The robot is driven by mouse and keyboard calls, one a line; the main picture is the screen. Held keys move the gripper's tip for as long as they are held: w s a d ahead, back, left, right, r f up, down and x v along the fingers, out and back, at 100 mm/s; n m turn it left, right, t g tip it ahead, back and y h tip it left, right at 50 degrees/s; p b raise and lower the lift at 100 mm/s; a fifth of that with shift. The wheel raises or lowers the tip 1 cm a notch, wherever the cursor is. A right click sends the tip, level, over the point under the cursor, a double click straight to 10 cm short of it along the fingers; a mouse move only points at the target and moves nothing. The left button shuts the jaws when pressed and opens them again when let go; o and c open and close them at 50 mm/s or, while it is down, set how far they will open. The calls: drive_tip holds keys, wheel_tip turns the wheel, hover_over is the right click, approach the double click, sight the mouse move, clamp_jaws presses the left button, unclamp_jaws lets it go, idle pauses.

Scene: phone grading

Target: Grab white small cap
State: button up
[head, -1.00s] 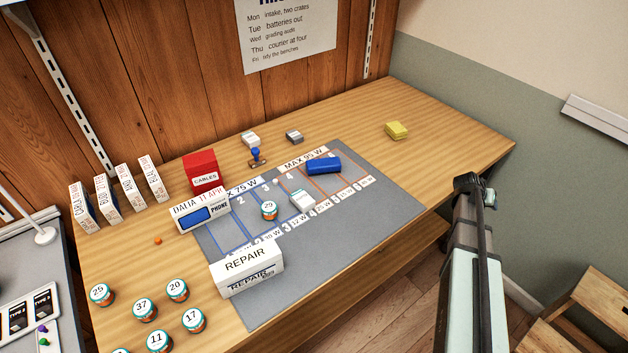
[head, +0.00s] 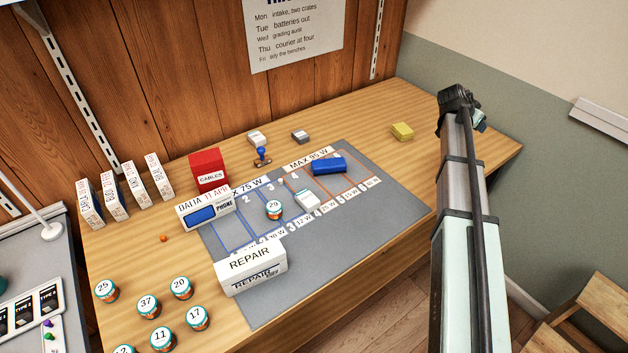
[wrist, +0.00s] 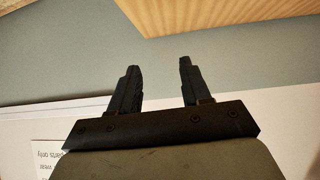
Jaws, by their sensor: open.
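A tiny pale spot (head: 281,181) shows on the grey mat (head: 350,238) between the lane numbers in the head view; it is too small to tell whether it is the white small cap.
A numbered jar (head: 274,209) and a blue block (head: 328,165) are on the mat. The white REPAIR box (head: 252,266), phone box (head: 205,212) and red CABLES box (head: 208,172) border it. A yellow block (head: 402,131) lies at the right. Several jars stand front left.

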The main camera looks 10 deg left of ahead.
drive_tip(key=a+f+m+y, duration=0.1)
drive_tip(key=a+m+y, duration=0.1)
drive_tip(key=a, duration=1.4)
drive_tip(key=m+g+y, duration=0.2)
drive_tip(key=g+y, duration=0.4)
drive_tip(key=g, duration=0.1)
hover_over(280, 180)
wheel_tip(280, 180, down, 13)
clamp_jaws()
